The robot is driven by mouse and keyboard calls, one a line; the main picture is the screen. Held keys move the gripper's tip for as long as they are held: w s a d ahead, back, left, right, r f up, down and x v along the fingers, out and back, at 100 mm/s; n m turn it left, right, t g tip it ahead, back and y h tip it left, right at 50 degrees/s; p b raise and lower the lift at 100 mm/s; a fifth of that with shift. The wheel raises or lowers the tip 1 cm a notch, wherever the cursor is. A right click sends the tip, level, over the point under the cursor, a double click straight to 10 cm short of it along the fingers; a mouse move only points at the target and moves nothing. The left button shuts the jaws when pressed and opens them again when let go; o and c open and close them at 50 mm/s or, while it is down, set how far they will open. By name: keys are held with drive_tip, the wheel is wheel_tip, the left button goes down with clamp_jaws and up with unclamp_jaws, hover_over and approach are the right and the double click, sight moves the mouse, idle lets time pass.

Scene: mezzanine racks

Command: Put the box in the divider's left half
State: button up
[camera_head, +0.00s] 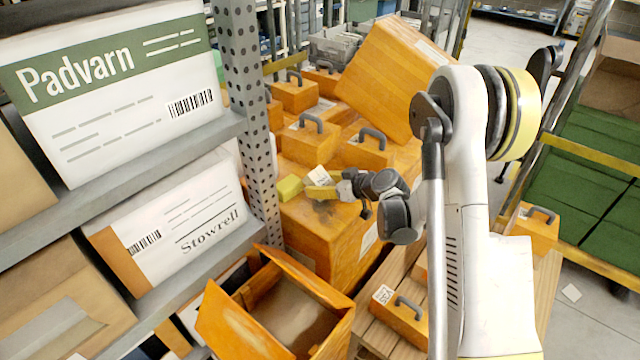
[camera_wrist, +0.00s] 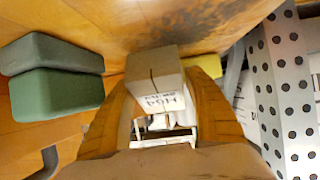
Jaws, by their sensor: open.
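The box, a small pale carton with a printed label (camera_wrist: 155,85), shows between the fingers of my gripper (camera_wrist: 165,105) in the wrist view. In the head view the box (camera_head: 319,174) sits on top of a large orange crate, beside a yellow-green block. My gripper (camera_head: 322,187) is at the box with its fingers open around it; contact cannot be told. An open orange container (camera_head: 328,324), which looks like the divider, stands at the lower middle with flaps raised. An inner wall partly shows; its left half is mostly hidden.
The large orange crate (camera_head: 318,238) bears the yellow-green block (camera_head: 289,188); dark green blocks (camera_wrist: 55,85) show left in the wrist view. A perforated rack post (camera_head: 245,100) and shelves stand at left. Several orange handled cases (camera_head: 365,152) and a large tilted orange box (camera_head: 385,80) stand behind.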

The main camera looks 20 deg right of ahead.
drive_tip(key=p+v, duration=0.3)
drive_tip(key=v, duration=0.9)
drive_tip(key=s+a+r+m+g+h, duration=0.25)
drive_tip(key=s+a+r, duration=0.35)
drive_tip(key=s+r, duration=0.35)
drive_tip(key=s+r+m+h, duration=0.2)
drive_tip(key=s, duration=0.6)
drive_tip(key=s+r+m+h, duration=0.2)
drive_tip(key=s, duration=0.6)
drive_tip(key=shift+s+r, duration=0.15)
drive_tip(key=shift+r, duration=0.2)
drive_tip(key=shift+a+g, duration=0.1)
drive_tip(key=shift+g, duration=0.15)
